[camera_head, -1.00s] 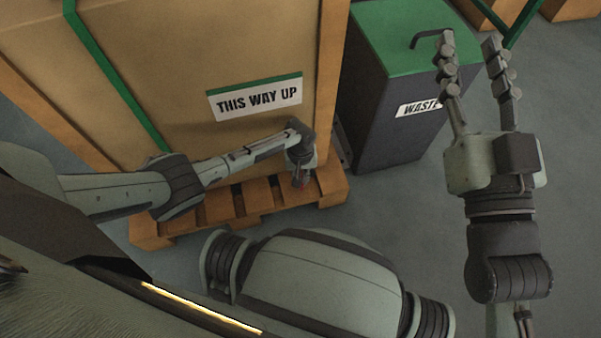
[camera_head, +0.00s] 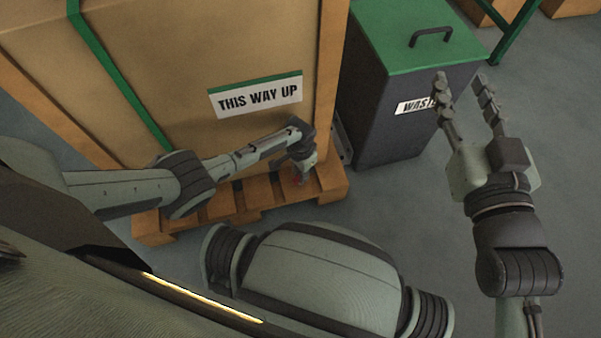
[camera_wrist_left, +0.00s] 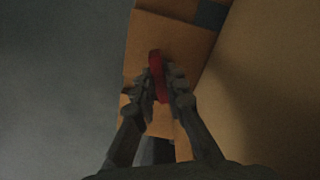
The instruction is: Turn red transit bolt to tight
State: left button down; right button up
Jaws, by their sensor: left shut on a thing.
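The red transit bolt (camera_wrist_left: 155,62) shows in the left wrist view as a narrow red piece against the wooden pallet. My left gripper (camera_wrist_left: 160,88) is shut on it, with a finger on each side. The bolt's lower part is hidden by the fingers. My right gripper (camera_head: 465,95) is open and empty, in front of the waste bin.
A large crate (camera_head: 230,50) marked "THIS WAY UP" stands on the wooden pallet (camera_head: 330,185). A dark waste bin (camera_head: 385,130) with a green lid stands right of it. Grey floor is free at the right and in front of the bin.

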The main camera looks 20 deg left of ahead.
pick_arm(q)
jog(key=m, duration=0.3)
jog(key=shift+m, duration=1.1)
jog(key=c, duration=1.6)
grip_release()
jog(key=shift+o, duration=0.2)
notch_tip(320, 180, up, 12)
